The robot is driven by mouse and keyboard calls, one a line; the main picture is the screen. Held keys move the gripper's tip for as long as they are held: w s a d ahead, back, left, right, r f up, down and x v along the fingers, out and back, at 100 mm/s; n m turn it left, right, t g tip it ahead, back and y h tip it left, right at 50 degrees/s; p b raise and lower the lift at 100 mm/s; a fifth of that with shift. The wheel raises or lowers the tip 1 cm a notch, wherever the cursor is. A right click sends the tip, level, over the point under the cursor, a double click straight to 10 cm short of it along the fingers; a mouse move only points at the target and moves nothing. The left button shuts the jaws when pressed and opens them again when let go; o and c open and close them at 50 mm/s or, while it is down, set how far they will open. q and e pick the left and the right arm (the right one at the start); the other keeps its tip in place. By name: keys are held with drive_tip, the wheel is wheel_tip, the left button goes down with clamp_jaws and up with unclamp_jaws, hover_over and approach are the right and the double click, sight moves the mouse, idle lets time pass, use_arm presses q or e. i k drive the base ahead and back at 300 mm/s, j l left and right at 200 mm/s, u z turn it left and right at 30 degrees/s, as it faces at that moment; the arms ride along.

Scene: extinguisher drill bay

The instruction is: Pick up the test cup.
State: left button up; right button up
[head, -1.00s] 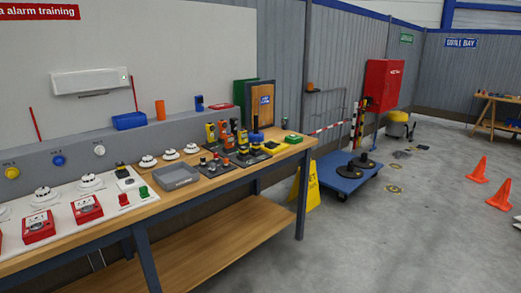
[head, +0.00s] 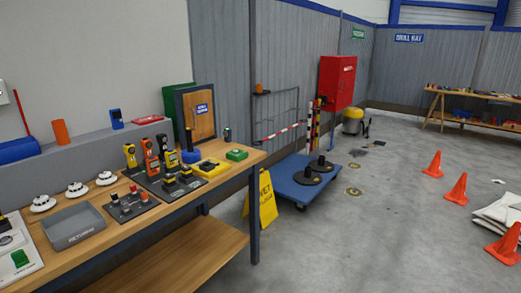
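I cannot make out for sure which item is the test cup. Neither of my grippers is in the head view.
The wooden workbench (head: 95,244) holds a grey returns tray (head: 78,228), white detectors and several handheld devices. A yellow wet-floor sign (head: 262,201) stands by its end, near a blue trolley (head: 297,187). Orange cones (head: 456,190) stand right; open floor lies between.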

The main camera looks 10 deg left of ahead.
sight(191, 155)
drive_tip(key=i+z, duration=0.2)
drive_tip(key=i, duration=1.15)
drive_tip(key=i+u, duration=0.2)
drive_tip(key=i, duration=0.45)
drive_tip(key=i+l+u, duration=0.15)
drive_tip(key=i, duration=0.55)
drive_tip(key=l, duration=0.1)
